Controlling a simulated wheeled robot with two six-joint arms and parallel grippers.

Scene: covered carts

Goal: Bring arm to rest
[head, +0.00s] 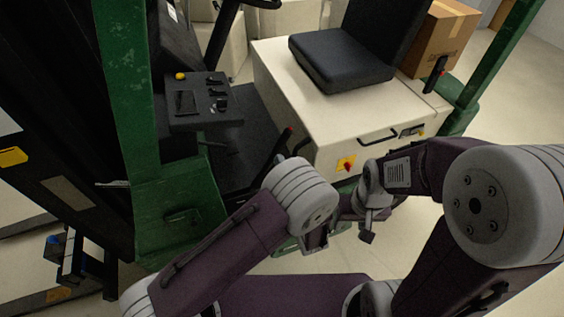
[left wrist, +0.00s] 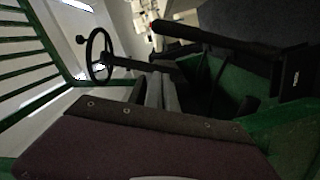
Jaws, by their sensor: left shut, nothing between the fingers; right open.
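My left arm comes in from the lower left in the head view, a purple link ending in a grey ringed joint. My left gripper (head: 316,240) hangs just below that joint, small and partly hidden. In the left wrist view its grey fingers (left wrist: 161,88) are together with nothing between them. My right arm bends in from the right, with a large grey joint. My right gripper (head: 366,236) is small and dark, open and empty, close to the right of the left one. Both are in front of the forklift's cream body (head: 290,85).
The forklift has a green frame (head: 132,100), black seat (head: 335,60), control panel (head: 203,100) and levers close beyond my arms. A steering wheel (left wrist: 98,55) shows in the left wrist view. A cardboard box (head: 440,38) stands behind the seat. Bare floor (head: 525,85) lies at right.

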